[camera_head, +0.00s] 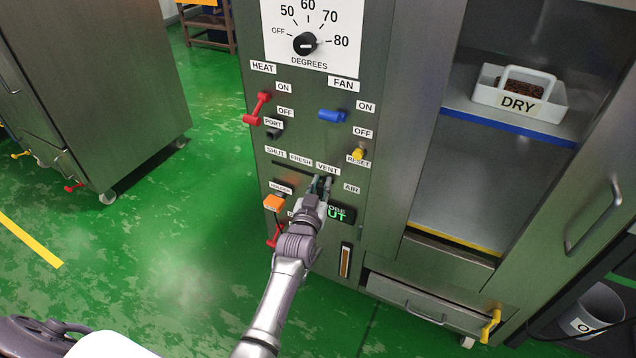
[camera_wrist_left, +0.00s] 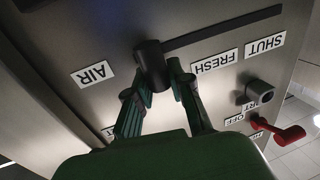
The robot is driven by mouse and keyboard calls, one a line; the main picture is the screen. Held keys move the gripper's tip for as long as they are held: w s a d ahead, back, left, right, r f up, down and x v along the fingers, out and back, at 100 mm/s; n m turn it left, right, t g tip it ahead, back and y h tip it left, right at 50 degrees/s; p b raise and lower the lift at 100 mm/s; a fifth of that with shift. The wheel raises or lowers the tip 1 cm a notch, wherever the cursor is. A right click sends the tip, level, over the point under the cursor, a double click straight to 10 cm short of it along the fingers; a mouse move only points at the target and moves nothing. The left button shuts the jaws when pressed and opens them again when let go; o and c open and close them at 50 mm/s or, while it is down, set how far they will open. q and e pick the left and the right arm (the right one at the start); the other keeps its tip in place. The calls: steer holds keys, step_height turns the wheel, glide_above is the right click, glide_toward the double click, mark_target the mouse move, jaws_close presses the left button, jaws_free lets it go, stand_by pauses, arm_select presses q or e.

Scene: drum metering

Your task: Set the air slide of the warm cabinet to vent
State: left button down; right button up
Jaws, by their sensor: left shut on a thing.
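The air slide is a dark slot (camera_head: 291,170) on the warm cabinet's panel, under labels SHUT, FRESH and VENT (camera_head: 327,169), with AIR (camera_head: 351,188) to its right. Its black knob (camera_wrist_left: 152,62) stands at the AIR end of the slot in the left wrist view, beyond the FRESH label (camera_wrist_left: 214,62). My left gripper (camera_head: 321,186) is at that end, just below VENT in the head view. Its green fingers (camera_wrist_left: 160,82) are closed around the knob. The fingers hide part of the knob and the VENT label in the wrist view. My right gripper is not in view.
Above the slide are a red heat lever (camera_head: 257,108), a blue fan lever (camera_head: 332,116) and a yellow reset knob (camera_head: 356,153). An orange piece (camera_head: 274,202) sits at the holder on the left. The open cabinet bay holds a white DRY tray (camera_head: 519,95).

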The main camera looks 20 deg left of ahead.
arm_select(q)
steer(key=shift+d+f, duration=0.1)
steer(key=shift+d, duration=0.15)
steer(key=c, duration=1)
jaws_free()
steer(key=shift+d, duration=0.1)
steer(key=shift+s, duration=0.2)
steer(key=s, duration=0.4)
steer(key=s+d, duration=0.1)
steer(key=s, duration=0.6)
steer(key=shift+s+d, duration=0.15)
steer(key=shift+s, duration=0.15)
